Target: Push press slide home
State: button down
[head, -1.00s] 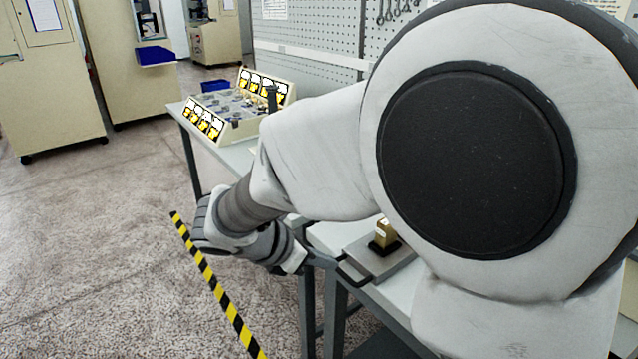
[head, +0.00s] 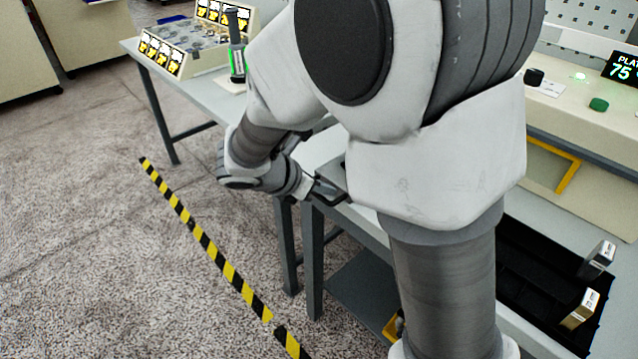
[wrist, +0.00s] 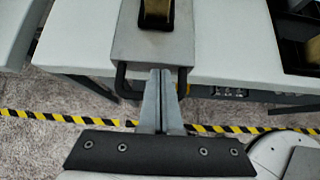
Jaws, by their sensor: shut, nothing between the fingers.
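The press slide (wrist: 138,46) is a flat grey plate on the white table top in the wrist view, with its front end at the table's edge. A black bar handle (wrist: 121,82) sticks out from that front end. A brass-coloured block (wrist: 155,14) in a black holder sits on the slide. My gripper (wrist: 161,72) is shut and empty, its fingertips over or against the slide's front end, between the handle's sides; I cannot tell whether they touch. In the head view my gripper (head: 318,188) is by the table's front edge, and my arm hides most of the slide.
A beige machine with a lit display (head: 622,68) and a green button (head: 599,104) stands at the right. A black tray (head: 530,262) holds upright blocks. A parts console (head: 190,45) sits on the left table. Striped floor tape (head: 205,243) runs in front; the floor there is clear.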

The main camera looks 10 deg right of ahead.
jog(key=w+d+p, duration=0.2)
jog(key=w+d, duration=0.3)
jog(key=d, duration=0.3)
jog(key=w+d+p, duration=0.2)
jog(key=w+d, duration=0.4)
jog(key=d, duration=0.2)
jog(key=w+d+p, duration=0.3)
jog(key=w+d, duration=0.2)
jog(key=d, duration=0.4)
jog(key=shift+w+r, duration=0.1)
jog(key=shift+w, duration=0.2)
jog(key=shift+w+d, duration=0.15)
jog(key=shift+d, duration=0.15)
jog(key=shift+d+r, duration=0.1)
jog(key=shift+r, duration=0.05)
